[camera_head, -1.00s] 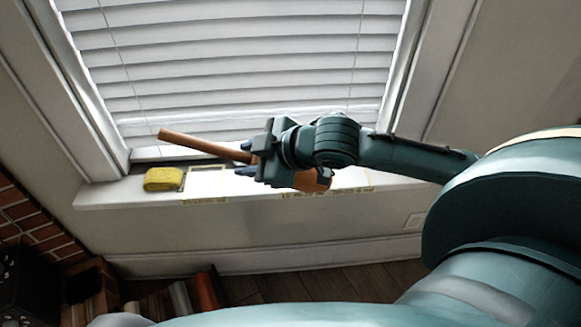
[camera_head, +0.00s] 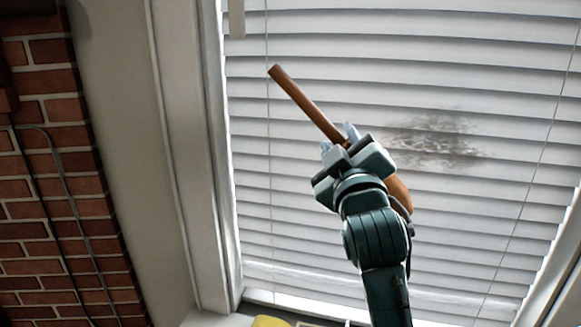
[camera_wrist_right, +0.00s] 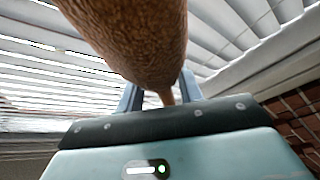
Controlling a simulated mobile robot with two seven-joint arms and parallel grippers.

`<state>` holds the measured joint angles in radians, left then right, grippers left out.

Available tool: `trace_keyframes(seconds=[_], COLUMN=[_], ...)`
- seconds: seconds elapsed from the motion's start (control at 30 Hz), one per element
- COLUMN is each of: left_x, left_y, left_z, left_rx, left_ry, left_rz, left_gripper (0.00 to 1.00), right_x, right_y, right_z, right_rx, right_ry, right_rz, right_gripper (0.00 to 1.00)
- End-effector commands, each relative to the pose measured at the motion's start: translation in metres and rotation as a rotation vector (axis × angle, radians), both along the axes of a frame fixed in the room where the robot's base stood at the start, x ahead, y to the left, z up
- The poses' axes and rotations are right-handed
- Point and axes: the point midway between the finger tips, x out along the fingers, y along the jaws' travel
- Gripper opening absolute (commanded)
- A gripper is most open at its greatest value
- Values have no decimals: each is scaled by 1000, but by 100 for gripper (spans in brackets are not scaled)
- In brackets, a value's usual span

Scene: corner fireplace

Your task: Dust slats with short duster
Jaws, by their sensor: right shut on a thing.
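My right gripper (camera_head: 340,143) is shut on the short duster (camera_head: 305,103). The duster's brown wooden handle points up and left, and its orange-brown head shows partly behind the gripper at the lower right. In the right wrist view the brown, textured duster head (camera_wrist_right: 135,40) fills the top middle, between the fingers (camera_wrist_right: 160,98). The white slats (camera_head: 320,45) of the blind lie behind the gripper. A dark grey dust smudge (camera_head: 440,140) lies on the slats, right of the gripper. I cannot tell whether the duster touches the slats. My left gripper is not in view.
A white window frame (camera_head: 190,150) borders the slats on the left, with a red brick wall (camera_head: 55,180) beyond it. Thin cords hang over the blind. A yellow thing (camera_head: 270,321) shows at the bottom edge, on the sill.

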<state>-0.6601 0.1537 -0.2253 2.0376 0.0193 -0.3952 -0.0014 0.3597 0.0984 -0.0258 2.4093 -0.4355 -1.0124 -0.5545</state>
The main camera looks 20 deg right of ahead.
Motion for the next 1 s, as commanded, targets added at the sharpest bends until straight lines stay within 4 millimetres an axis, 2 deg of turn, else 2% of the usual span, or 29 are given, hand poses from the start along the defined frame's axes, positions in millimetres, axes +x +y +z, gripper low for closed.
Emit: trace_keyframes(seconds=[0.2,0.7,1.0], left_x=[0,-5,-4], left_y=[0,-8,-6], left_z=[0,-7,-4], left_rx=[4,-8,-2], left_ry=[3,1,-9], left_rz=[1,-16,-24], left_gripper=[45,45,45], right_x=[-4,32,39], right_y=[-16,-46,-52], right_z=[4,4,4], right_rx=[-15,-16,-14], right_ry=[-17,-18,-17], right_rz=[-70,-68,-66], right_gripper=[18,18,18])
